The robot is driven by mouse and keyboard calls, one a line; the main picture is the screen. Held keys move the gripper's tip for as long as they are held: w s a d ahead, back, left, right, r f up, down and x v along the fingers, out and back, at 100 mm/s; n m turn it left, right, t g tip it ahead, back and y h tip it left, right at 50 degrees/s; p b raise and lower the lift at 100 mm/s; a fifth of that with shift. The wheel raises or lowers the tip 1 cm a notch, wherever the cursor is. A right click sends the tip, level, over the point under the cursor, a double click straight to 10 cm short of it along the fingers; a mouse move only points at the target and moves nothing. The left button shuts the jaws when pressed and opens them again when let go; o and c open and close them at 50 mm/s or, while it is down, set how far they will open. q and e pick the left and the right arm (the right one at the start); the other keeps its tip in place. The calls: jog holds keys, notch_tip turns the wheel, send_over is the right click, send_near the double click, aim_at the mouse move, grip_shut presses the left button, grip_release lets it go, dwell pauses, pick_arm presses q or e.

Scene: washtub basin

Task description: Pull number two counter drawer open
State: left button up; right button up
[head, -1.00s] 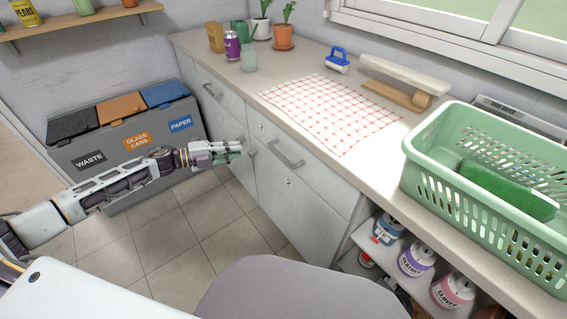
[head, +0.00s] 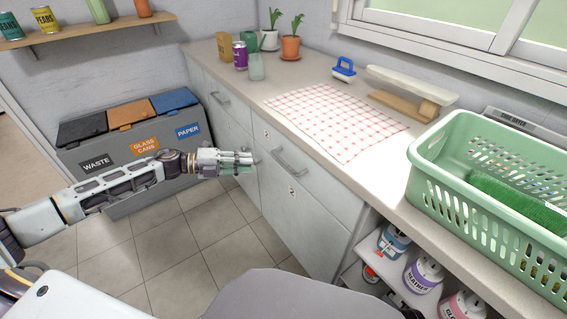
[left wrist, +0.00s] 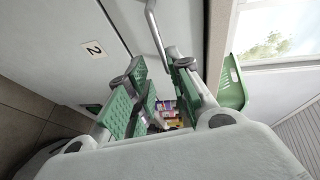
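The white counter front carries a grey bar handle (head: 289,162). A small tag (head: 292,190) sits below it, too small to read in the head view. In the left wrist view a tag marked 2 (left wrist: 94,49) is on the white front, left of the bar handle (left wrist: 156,28), with a seam between them. My left gripper (head: 256,163) is just left of the handle in the head view, fingers pointing right. In the left wrist view its green-padded fingers (left wrist: 160,66) are spread and empty, with the handle ahead between the tips; contact is unclear. My right gripper is not in view.
Another handle (head: 220,98) is on the front farther back. A checked cloth (head: 330,120) and a green basket (head: 425,180) lie on the counter. Waste bins (head: 125,150) stand behind my left arm. A grey rounded seat (head: 295,298) is in front. Tiled floor is open below the gripper.

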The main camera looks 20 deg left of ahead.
aim_at(282, 162)
pick_arm(q)
jog(key=shift+b+x, duration=0.6)
jog(key=shift+x, duration=6)
jog(key=shift+w+r, duration=0.1)
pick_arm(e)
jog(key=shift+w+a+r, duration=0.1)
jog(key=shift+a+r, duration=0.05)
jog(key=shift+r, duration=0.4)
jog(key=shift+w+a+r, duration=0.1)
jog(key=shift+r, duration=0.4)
pick_arm(q)
jog(key=shift+c, duration=0.3)
grip_shut()
